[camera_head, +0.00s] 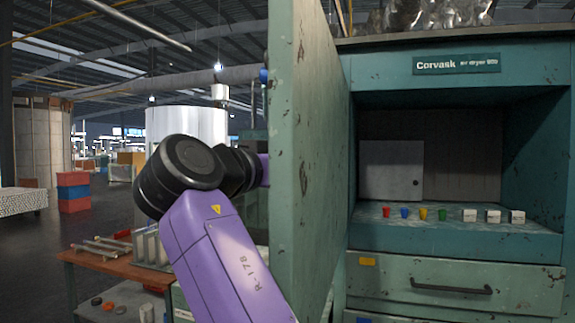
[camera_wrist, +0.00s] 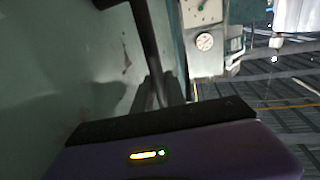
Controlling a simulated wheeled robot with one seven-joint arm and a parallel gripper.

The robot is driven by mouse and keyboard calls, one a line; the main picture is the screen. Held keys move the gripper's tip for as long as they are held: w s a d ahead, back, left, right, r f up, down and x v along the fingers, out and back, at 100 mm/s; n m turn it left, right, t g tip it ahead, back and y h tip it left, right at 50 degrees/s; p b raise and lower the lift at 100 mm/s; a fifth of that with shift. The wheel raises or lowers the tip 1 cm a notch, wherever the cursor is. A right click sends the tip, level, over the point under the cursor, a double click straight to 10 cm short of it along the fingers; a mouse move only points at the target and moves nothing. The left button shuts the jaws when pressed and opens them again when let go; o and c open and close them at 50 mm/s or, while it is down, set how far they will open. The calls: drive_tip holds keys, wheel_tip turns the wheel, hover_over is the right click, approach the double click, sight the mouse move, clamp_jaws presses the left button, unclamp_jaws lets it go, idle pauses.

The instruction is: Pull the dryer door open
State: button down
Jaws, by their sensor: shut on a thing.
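The dryer (camera_head: 455,155) is a worn teal cabinet with a "Corvask" label, on the right of the head view. Its door (camera_head: 305,160) stands swung out toward me, seen nearly edge-on, and the cavity is exposed. My purple arm is left of the door, on its outer side. In the wrist view, the door's pale green face (camera_wrist: 75,60) fills the left, and a dark bar handle (camera_wrist: 146,35) runs down from the top. My gripper (camera_wrist: 156,92) is shut on this handle. In the head view the door hides the fingers and handle.
Inside the cavity, several small coloured cups (camera_head: 404,213) and white boxes (camera_head: 493,216) stand on the shelf. A drawer (camera_head: 455,285) lies below. A wooden table (camera_head: 100,258) with metal parts stands left, behind my arm. Open floor (camera_head: 50,245) shows at far left.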

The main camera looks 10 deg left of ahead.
drive_tip(key=shift+w, duration=0.1)
drive_tip(key=c, duration=1.4)
unclamp_jaws()
drive_tip(key=shift+d, duration=0.1)
drive_tip(key=shift+o, duration=0.2)
drive_tip(key=b+v, duration=0.3)
drive_tip(key=v, duration=0.4)
drive_tip(key=shift+s, duration=0.35)
drive_tip(key=shift+s+a, duration=0.1)
drive_tip(key=shift+a, duration=0.2)
